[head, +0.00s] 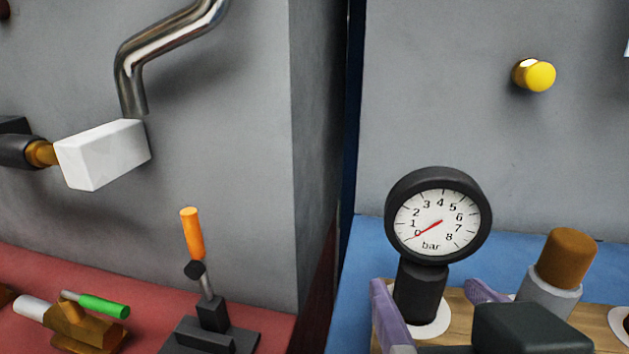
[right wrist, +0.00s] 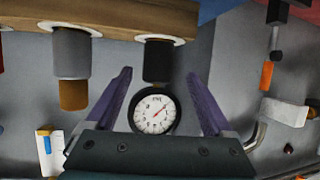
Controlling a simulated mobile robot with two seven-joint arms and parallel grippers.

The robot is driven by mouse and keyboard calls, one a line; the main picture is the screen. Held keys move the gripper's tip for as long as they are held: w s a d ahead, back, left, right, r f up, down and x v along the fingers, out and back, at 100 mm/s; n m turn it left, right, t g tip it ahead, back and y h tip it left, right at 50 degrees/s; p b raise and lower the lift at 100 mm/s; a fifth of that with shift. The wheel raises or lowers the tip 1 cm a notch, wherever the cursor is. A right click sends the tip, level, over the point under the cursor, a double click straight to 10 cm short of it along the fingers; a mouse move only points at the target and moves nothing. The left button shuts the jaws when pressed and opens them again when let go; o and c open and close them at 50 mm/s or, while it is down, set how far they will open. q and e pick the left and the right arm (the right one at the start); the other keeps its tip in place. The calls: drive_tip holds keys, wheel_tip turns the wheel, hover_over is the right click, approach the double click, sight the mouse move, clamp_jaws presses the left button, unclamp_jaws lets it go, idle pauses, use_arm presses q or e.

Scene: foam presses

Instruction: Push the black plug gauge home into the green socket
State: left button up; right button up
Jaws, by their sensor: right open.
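The black plug gauge (head: 440,216) has a round white dial marked in bar, its red needle near 0. Its black stem stands upright in a white-ringed hole in a wooden board. In the right wrist view the gauge (right wrist: 155,111) appears upside down, its stem reaching the white ring. My right gripper (head: 427,290) has purple fingers, open on either side of the gauge, with gaps to the stem. The fingers also show in the right wrist view (right wrist: 158,76). I see no green socket; the ring at the stem is white. My left gripper is not in view.
A grey plug with a brown top (head: 567,258) stands close right of the gauge on the wooden board (head: 463,308). A yellow knob (head: 535,75) is on the wall behind. At left, a lever with an orange handle (head: 192,234) and a green-handled valve (head: 103,305) stand on the red surface.

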sight(411, 264)
drive_tip(key=x, duration=0.7)
drive_tip(key=shift+w+d, duration=0.1)
drive_tip(key=shift+w, duration=0.15)
drive_tip(key=shift+c, duration=0.3)
clamp_jaws()
idle(0.4)
